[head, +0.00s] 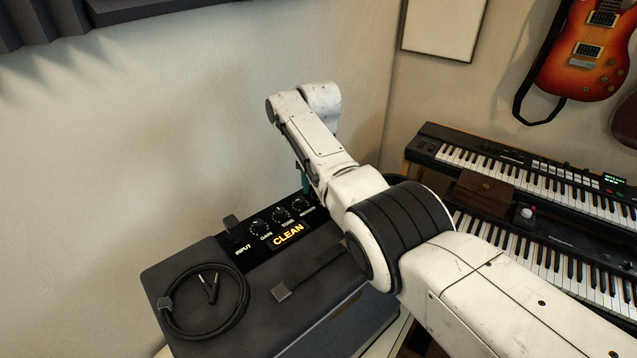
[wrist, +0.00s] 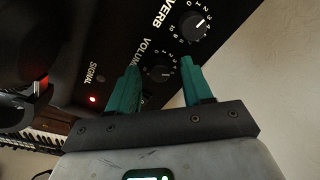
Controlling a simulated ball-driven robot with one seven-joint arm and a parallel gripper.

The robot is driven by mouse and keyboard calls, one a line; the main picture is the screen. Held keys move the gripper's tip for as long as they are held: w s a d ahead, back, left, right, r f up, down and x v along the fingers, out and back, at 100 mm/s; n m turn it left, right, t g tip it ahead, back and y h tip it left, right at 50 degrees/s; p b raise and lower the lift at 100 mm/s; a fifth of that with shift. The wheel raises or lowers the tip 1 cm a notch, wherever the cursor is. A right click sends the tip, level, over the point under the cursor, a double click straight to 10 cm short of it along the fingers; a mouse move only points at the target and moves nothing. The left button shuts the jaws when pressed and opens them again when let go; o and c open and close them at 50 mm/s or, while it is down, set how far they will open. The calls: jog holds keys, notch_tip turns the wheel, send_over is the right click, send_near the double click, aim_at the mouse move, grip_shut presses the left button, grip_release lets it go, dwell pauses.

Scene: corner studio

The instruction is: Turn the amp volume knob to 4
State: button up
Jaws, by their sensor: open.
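The amp (head: 190,272) is a dark box with a black control panel along its back. The volume knob (wrist: 160,74) is small and black, under the label VOLUME in the wrist view; its pointer setting is too small to read surely. My gripper (wrist: 161,66) has teal fingers, open, one on each side of the volume knob; whether they touch it I cannot tell. In the head view a teal finger shows at the panel's far right end, and my arm hides the volume knob there.
The reverb knob (wrist: 193,25) sits beside the volume knob, close to one finger. A red signal light (wrist: 92,99) glows on the other side. A coiled cable (head: 243,296) and the handle (head: 310,272) lie on the amp top. Keyboards (head: 540,175) stand to the right; a wall rises behind.

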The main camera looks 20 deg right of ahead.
notch_tip(320, 180, up, 11)
jog(key=b, duration=0.2)
dwell(0.3)
jog(key=shift+f, duration=0.15)
